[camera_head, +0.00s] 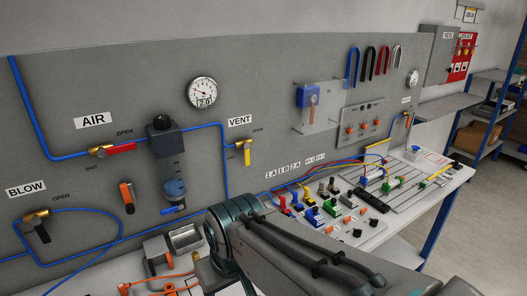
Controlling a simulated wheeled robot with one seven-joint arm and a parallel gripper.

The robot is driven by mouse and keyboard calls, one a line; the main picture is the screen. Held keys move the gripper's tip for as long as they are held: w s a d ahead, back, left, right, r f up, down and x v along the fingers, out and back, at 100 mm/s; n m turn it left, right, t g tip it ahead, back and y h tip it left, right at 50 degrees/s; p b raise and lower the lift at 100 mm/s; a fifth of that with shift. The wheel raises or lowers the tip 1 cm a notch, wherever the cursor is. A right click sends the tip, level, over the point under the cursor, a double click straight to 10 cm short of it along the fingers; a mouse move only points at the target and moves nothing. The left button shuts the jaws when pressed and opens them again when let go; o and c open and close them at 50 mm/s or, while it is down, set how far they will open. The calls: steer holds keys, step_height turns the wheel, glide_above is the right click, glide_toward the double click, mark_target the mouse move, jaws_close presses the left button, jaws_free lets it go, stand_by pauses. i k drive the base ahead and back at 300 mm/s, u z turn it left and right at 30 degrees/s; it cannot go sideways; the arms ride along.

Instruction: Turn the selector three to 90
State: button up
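A small grey panel (363,125) on the back wall board, right of centre, carries a row of three orange selector knobs. The rightmost knob (376,123) may be selector three, but its label is too small to read. Its exact angle is also too small to tell. Another orange-handled knob (128,196) is on the wall board at the left, under the AIR line. My arm crosses the bottom centre in front of the bench, and no gripper fingers show.
A pressure gauge (202,92), blue air lines and a filter unit (168,160) are on the board. The bench (404,221) holds coloured switches, cables and rails. A blue-framed shelf (490,115) stands at the right, with open floor before it.

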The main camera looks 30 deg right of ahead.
mark_target(373, 223)
steer(key=z, duration=1.6)
